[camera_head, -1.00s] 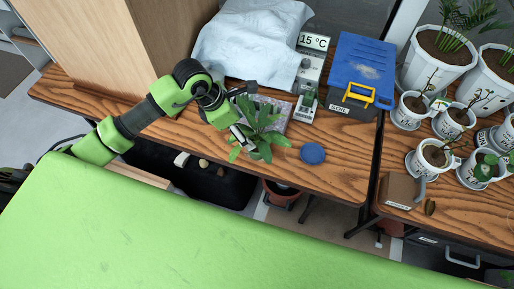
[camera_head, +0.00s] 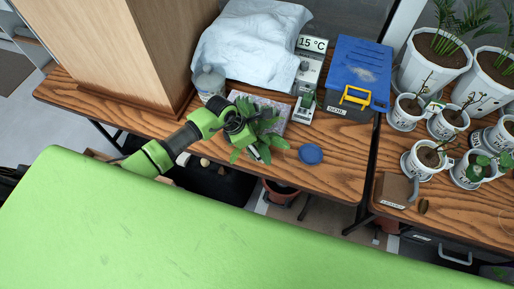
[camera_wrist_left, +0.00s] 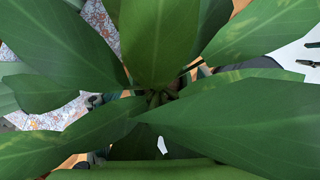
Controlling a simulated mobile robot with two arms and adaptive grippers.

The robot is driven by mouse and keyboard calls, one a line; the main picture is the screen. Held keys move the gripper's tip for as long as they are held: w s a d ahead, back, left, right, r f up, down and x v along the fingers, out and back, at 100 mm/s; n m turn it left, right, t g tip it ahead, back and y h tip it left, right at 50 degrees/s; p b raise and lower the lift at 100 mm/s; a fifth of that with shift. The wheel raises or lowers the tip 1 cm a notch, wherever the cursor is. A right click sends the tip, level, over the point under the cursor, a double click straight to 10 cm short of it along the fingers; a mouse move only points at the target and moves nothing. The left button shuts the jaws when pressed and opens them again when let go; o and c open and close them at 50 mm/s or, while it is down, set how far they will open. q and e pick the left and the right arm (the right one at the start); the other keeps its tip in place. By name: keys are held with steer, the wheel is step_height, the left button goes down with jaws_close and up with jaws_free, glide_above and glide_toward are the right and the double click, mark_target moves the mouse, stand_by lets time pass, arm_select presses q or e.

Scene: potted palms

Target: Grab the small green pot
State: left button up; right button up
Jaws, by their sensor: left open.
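A leafy green plant (camera_head: 270,125) stands near the front edge of the wooden table. Its broad leaves also fill the left wrist view (camera_wrist_left: 155,45), with the stems meeting near the middle. The pot under the leaves is hidden, so I cannot tell its colour or size. My left gripper (camera_head: 260,151) is at the plant's left and front side, partly covered by leaves. It is open, and I see nothing held in it. Whether it touches the plant or stands around the pot I cannot tell. My right gripper is out of view.
A blue round dish (camera_head: 311,154) lies right of the plant. Behind are a patterned mat (camera_head: 244,97), a white cloth-covered shape (camera_head: 250,45), a blue toolbox (camera_head: 358,65) and a jar (camera_head: 209,83). A tall wooden cabinet (camera_head: 140,50) stands left. White potted plants (camera_head: 428,65) fill the right table.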

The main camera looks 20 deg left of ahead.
arm_select(q)
steer(key=shift+f, duration=0.15)
steer(key=c, duration=1.2)
steer(key=shift+w, duration=0.1)
